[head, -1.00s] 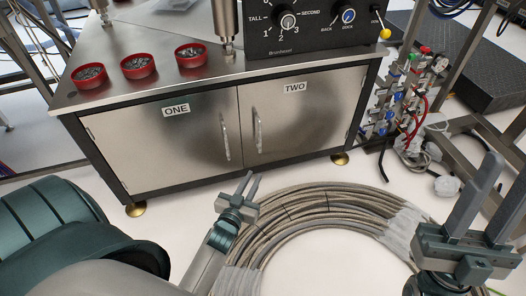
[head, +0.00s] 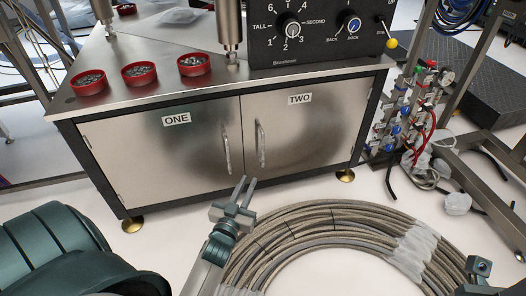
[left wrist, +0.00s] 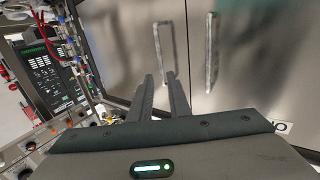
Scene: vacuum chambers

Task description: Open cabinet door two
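The door labelled TWO (head: 310,130) is the right door of the steel cabinet and stands shut. Its vertical bar handle (head: 260,145) is near the seam, beside the handle (head: 226,148) of door ONE (head: 150,160). My left gripper (head: 247,181) is open and empty, in front of and below the handles, apart from them. In the left wrist view, turned over, the left gripper (left wrist: 160,78) points toward the door-two handle (left wrist: 163,55); the door-one handle (left wrist: 211,50) is to the right. Part of my right gripper (head: 480,267) shows at the bottom right; its fingers are not visible.
A coil of hose (head: 330,215) lies on the floor before the cabinet. A valve manifold with cables (head: 405,120) stands to the right. Red bowls of metal parts (head: 194,64) and a control box (head: 320,35) are on the cabinet top.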

